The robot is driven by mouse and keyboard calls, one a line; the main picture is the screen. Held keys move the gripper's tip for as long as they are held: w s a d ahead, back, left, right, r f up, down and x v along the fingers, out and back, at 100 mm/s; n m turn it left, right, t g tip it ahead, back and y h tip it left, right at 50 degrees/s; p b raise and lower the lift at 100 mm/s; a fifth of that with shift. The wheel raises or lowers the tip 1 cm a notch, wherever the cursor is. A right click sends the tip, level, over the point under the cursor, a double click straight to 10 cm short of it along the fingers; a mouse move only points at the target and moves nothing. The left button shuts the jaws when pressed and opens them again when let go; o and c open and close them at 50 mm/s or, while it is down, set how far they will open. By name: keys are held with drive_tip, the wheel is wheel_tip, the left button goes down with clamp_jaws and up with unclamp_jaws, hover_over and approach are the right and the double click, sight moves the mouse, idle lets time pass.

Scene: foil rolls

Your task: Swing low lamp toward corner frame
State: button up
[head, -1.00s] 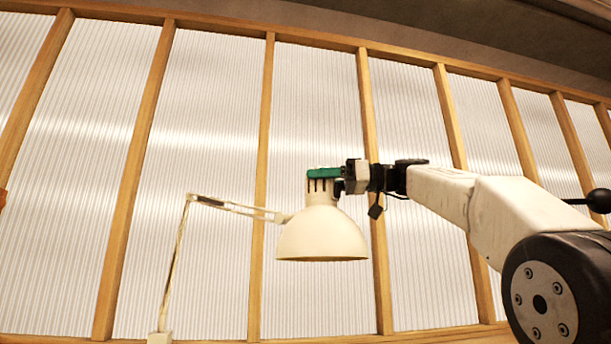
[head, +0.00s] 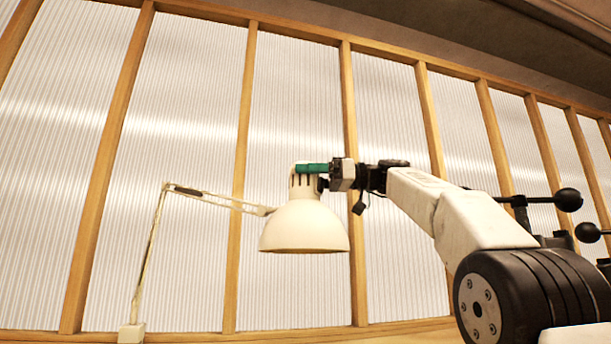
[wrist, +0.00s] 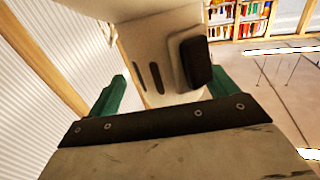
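The low lamp has a cream dome shade (head: 304,228) hanging open side down, on a thin jointed arm (head: 205,195) rising from a base (head: 131,334) at lower left. My gripper (head: 311,168) reaches from the right, its green fingers at the neck above the shade. In the wrist view the fingers (wrist: 164,88) lie on either side of the cream neck (wrist: 150,50) and its black knob (wrist: 196,56), closed about it. The shade is mostly hidden there. Wooden frame posts (head: 353,200) stand behind the lamp; I cannot tell which is the corner frame.
A ribbed translucent wall (head: 185,140) runs behind the lamp. Its wooden top rail (head: 300,32) slopes down to the right.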

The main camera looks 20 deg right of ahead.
drive_tip(key=shift+a, duration=0.2)
drive_tip(key=v, duration=0.7)
drive_tip(key=shift+d, duration=0.4)
drive_tip(key=shift+s, duration=0.15)
